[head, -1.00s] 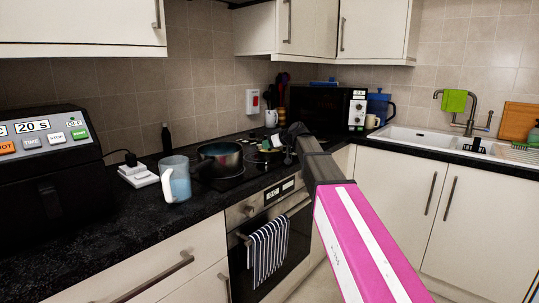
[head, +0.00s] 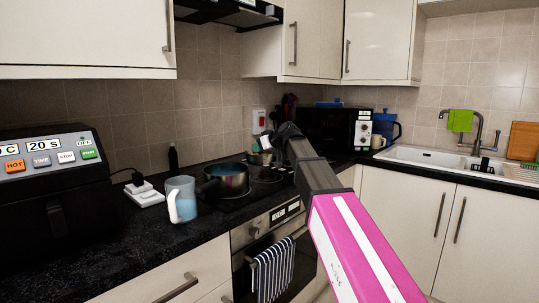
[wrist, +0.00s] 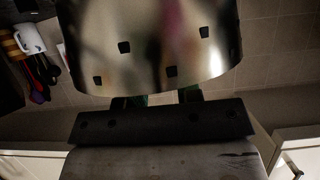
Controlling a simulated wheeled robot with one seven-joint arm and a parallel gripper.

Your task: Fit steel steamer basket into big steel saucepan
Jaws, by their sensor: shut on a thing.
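A steel steamer basket (wrist: 150,45) with small square holes fills the top of the wrist view. My gripper (wrist: 155,99) is shut on its near edge. In the head view my gripper (head: 268,141) is above the back right of the hob, mostly hidden by my own wrist. The basket shows there only as a small, unclear shape. The inside of the basket is hidden.
A blue-white jug (head: 181,199) stands on the worktop just left of the saucepan. A black appliance (head: 50,190) fills the left end. A microwave (head: 335,127) stands behind my arm. Wall cupboards (head: 290,40) and a hood (head: 228,12) hang above.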

